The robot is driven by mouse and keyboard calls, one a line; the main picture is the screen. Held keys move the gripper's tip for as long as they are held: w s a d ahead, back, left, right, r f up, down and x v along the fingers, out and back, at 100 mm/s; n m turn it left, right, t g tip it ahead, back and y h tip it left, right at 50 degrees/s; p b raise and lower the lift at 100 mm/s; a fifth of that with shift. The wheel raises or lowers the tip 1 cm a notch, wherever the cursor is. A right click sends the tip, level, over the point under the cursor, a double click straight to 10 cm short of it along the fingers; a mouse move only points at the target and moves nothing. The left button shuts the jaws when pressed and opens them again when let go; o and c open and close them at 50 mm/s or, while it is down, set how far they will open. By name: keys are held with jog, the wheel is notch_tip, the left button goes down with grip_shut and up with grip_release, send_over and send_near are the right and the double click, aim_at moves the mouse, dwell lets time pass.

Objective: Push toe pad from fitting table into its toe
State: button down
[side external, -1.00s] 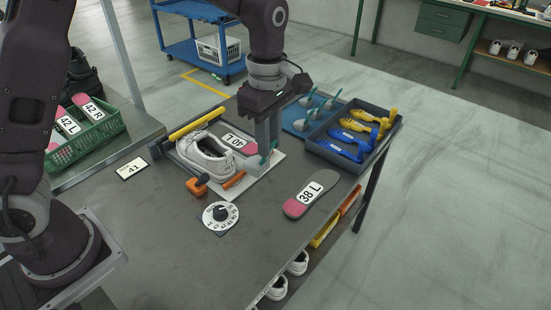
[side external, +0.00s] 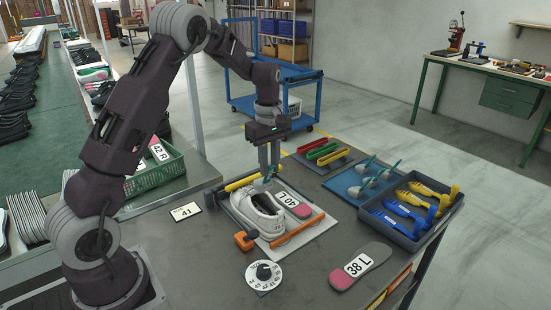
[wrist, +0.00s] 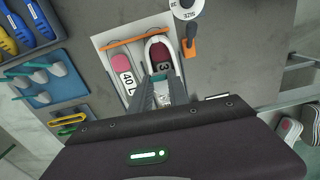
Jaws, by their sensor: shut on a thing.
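My gripper (side external: 268,160) points down at the toe end of a white shoe (side external: 252,212) and is shut on a small teal and grey piece (side external: 264,176), which looks like the toe pad. Whether the pad touches the shoe is unclear. A pink-ended insole (side external: 288,200) marked 40 L lies beside the shoe.
A blue mat (side external: 343,186) holds similar teal-handled pieces. A grey tray (side external: 425,240) holds shoe trees. A dial (side external: 263,275) and insole 38 L (side external: 361,265) lie in front.

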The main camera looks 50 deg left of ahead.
aim_at(258, 187)
jog(key=shift+f, duration=4.7)
jog(key=shift+w+a+f, duration=0.1)
jog(key=shift+a+f, duration=0.25)
jog(key=shift+a, duration=0.65)
jog(key=shift+s+a+f, duration=0.1)
jog(key=shift+a+f, duration=0.25)
jog(key=shift+a, duration=0.7)
jog(key=shift+w+a+f, duration=0.1)
jog(key=shift+a+f, duration=0.25)
jog(key=shift+a, duration=0.65)
jog(key=c, duration=1.2)
grip_release()
jog(key=shift+o, duration=0.2)
